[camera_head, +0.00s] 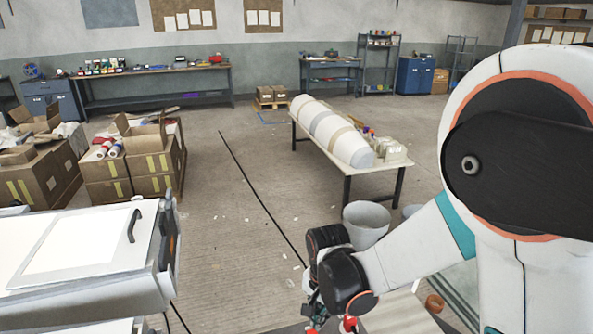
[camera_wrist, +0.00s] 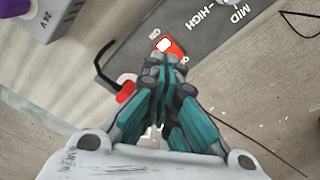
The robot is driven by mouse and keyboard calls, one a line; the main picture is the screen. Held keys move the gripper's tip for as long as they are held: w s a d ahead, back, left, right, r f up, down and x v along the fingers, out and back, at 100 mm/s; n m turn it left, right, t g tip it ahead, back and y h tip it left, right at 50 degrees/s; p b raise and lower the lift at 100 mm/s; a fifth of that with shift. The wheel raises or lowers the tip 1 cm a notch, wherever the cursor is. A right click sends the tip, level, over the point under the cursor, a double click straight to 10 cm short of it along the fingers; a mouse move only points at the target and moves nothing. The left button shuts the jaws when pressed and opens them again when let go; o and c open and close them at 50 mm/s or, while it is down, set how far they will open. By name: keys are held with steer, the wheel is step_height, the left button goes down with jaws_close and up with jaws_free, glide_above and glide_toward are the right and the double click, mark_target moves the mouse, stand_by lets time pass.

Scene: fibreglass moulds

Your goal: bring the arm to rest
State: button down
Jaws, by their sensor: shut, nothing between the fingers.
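My gripper (camera_wrist: 162,66) is shut, with its teal fingers together and nothing visible between them. Its tips lie just below a red switch with a white square (camera_wrist: 165,45) on a dark grey panel (camera_wrist: 205,25) in the wrist view. I cannot tell whether the tips touch it. In the head view my gripper (camera_head: 318,312) is at the bottom edge, partly cut off. My arm fills the right side, bent down toward the lower middle.
A grey box marked 24 V (camera_wrist: 50,15) stands near the panel. A table (camera_head: 385,172) bears a long white mould (camera_head: 330,130). A white bin (camera_head: 367,222) stands beyond my wrist. Cardboard boxes (camera_head: 155,165) and a white cabinet (camera_head: 80,250) are left. Floor between is mostly clear.

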steer(key=d+r+n+t, duration=0.2)
steer(key=d+r+n, duration=0.15)
steer(key=r, duration=0.65)
steer(key=s+d+r+n+t, duration=0.4)
steer(key=s+d+r, duration=0.6)
steer(key=s, duration=0.3)
steer(key=shift+s+n+t, duration=0.2)
steer(key=shift+n+t, duration=0.2)
steer(key=shift+n, duration=0.05)
steer(key=c, duration=2.3)
jaws_free()
steer(key=shift+r, duration=0.1)
